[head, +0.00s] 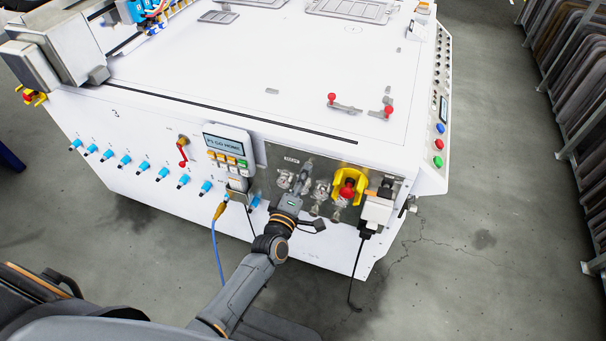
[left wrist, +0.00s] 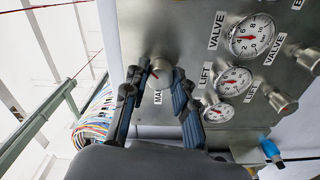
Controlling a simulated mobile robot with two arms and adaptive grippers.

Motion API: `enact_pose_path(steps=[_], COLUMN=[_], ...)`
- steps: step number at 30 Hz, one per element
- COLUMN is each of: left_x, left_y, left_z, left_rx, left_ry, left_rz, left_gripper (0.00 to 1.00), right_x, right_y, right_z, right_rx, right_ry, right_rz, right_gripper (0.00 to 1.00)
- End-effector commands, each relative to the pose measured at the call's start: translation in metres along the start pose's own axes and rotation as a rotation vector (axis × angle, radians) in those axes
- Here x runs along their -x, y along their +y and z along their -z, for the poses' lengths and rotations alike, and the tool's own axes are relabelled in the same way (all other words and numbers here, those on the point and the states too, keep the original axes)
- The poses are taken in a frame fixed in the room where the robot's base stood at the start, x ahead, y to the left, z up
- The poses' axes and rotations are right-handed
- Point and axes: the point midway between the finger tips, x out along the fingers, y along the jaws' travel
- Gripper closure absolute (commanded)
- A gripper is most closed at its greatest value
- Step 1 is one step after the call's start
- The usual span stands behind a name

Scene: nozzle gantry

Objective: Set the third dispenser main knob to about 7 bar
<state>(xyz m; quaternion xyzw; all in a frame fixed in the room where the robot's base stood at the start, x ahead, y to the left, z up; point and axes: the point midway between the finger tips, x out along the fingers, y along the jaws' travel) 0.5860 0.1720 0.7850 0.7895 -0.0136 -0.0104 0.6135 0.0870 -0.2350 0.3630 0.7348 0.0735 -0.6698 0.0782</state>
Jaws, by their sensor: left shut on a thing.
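The third dispenser's front panel (head: 329,205) shows on the machine's near face. In the left wrist view, a round metal knob (left wrist: 160,78) with a small red mark stands beside a label whose visible letters read "MA". My left gripper (left wrist: 156,82) has one finger on each side of this knob and is shut on it. In the head view my left gripper (head: 302,180) reaches the left part of the panel and hides the knob. Dials marked valve (left wrist: 252,36) and lift (left wrist: 233,81) show beside it, with a third, smaller dial (left wrist: 217,110). I cannot read their values surely. My right gripper is out of view.
A yellow and red emergency stop (head: 347,188) and a plug with a hanging cable (head: 375,212) sit right of my gripper. A control box (head: 227,150) with a screen hangs left of the panel. Two more knobs (left wrist: 281,103) (left wrist: 306,60) stand near the dials.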

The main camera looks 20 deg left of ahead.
Motion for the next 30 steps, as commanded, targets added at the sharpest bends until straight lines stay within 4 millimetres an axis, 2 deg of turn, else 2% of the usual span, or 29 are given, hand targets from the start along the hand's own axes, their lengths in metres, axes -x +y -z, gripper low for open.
enact_pose_path(steps=[12,29,30], left_x=[0.0005,0.0006,0.0006], left_y=[-0.0007,-0.0015,-0.0015], left_z=[-0.0006,-0.0009,-0.0009], left_rx=[-0.190,-0.218,-0.218], left_ry=[-0.001,-0.002,-0.002], left_rz=[0.002,0.003,0.003], left_gripper=[1.00,1.00,0.67], right_x=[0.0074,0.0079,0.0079], right_y=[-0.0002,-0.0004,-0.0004], right_z=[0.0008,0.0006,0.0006], right_rx=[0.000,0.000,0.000], right_ry=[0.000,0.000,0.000], right_rz=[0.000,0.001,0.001], right_gripper=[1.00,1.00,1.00])
